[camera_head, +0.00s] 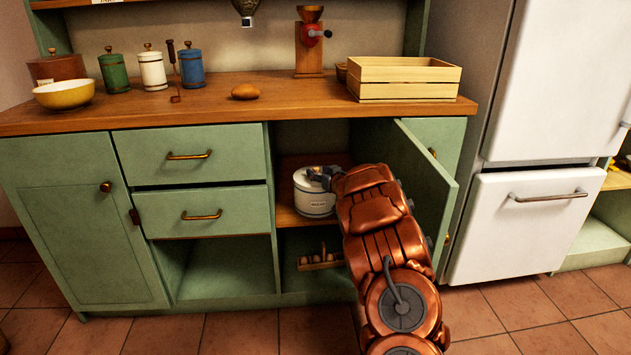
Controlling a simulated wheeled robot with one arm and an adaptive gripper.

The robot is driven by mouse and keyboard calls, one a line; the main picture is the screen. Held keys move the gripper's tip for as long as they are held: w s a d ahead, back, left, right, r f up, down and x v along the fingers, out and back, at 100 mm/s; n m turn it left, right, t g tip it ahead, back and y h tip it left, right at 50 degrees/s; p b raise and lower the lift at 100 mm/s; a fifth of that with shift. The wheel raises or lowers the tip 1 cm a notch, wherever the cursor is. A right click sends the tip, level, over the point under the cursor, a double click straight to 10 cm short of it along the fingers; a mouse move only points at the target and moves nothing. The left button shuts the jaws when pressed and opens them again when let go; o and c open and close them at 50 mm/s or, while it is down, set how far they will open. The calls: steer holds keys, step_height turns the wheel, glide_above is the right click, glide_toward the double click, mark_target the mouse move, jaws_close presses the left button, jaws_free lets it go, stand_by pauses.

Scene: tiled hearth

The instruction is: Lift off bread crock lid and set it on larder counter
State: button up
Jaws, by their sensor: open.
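The bread crock (313,198) is a white round pot with a dark band and dark lettering. It stands upright on a shelf inside the open cupboard under the counter. Its lid (304,180) is on top, partly hidden by my gripper. My gripper (318,174) is open at the lid's top, reaching in from the right. I cannot tell whether the fingers touch the lid or its knob, which is hidden. The larder counter (290,93) is the wooden top above the cupboard.
The green cupboard door (425,180) stands open just right of my arm. The counter holds a yellow bowl (64,94), several canisters, a bread roll (245,92), a grinder (309,45) and a wooden crate (404,90). Counter between roll and crate is clear. A small rack (320,262) sits below the crock.

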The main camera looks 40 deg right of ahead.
steer(key=shift+x, duration=1.2)
steer(key=shift+c, duration=0.3)
jaws_close()
